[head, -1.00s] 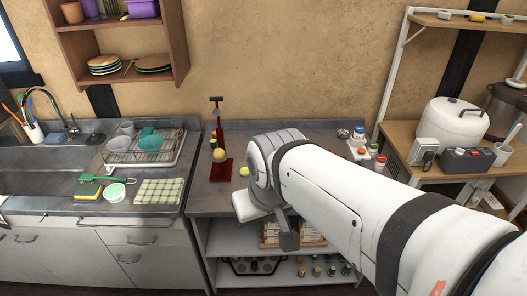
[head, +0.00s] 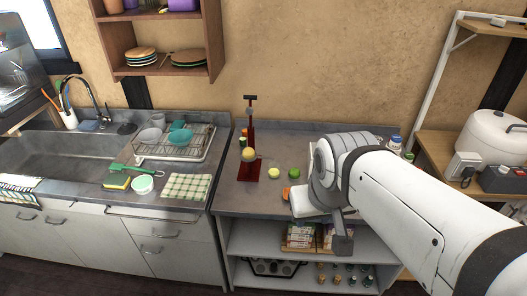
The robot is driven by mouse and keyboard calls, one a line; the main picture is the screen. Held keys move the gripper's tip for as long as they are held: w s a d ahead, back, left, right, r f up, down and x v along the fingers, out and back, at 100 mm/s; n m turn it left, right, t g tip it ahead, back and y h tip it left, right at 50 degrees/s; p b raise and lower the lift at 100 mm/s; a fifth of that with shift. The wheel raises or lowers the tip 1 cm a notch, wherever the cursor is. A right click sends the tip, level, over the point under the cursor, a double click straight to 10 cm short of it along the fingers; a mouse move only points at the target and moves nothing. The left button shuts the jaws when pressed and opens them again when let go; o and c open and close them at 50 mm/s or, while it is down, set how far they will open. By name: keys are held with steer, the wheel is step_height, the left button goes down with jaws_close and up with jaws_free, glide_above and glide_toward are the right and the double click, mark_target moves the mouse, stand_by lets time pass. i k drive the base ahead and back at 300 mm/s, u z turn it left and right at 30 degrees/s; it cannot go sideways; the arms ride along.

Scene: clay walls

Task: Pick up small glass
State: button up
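No small glass can be made out for sure. Several small glass-like items (head: 337,279) stand on the bottom shelf under the middle counter, too small to tell whether they are glasses or jars. My gripper (head: 343,243) hangs at the end of my white arm, in front of the counter's front edge and above those items in the picture. Its fingers are not clear, so I cannot tell whether it is open or shut. My arm hides the right part of the counter.
A red stand (head: 251,150), a yellow fruit (head: 274,174) and a green fruit (head: 294,173) are on the counter (head: 235,203). A dish rack (head: 175,145) with bowls stands left by the sink (head: 62,158). Boxes (head: 300,236) fill the upper shelf below.

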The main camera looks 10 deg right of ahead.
mark_target(273, 168)
steer(key=i, duration=0.95)
